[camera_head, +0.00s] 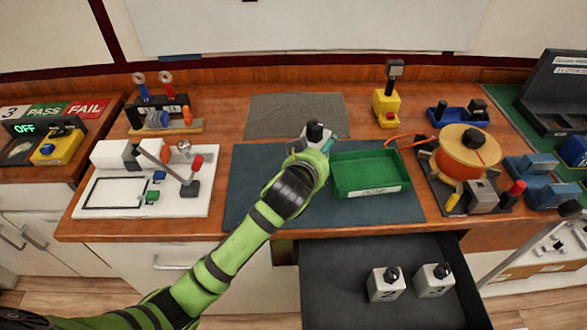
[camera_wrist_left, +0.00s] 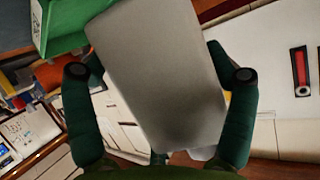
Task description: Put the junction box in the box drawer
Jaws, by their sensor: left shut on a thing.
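The junction box (camera_head: 315,133) is a pale grey block with a black knob on top. My left gripper (camera_head: 314,150) is shut on it above the dark mat, just left of the green tray; the hand hides the box's lower part. In the left wrist view the box's plain grey face (camera_wrist_left: 165,75) fills the space between the two green fingers of the gripper (camera_wrist_left: 160,76). The box drawer (camera_head: 335,280) is open below the counter's front edge, dark inside. Two similar white boxes with black knobs, one left (camera_head: 386,285) and one right (camera_head: 433,281), stand in its right part. My right gripper is not in view.
The green tray (camera_head: 370,190) stands on the dark mat (camera_head: 250,185). An orange spool (camera_head: 465,155) and blue blocks stand at right. A white board with levers (camera_head: 130,205) lies at left. The drawer's left part is clear.

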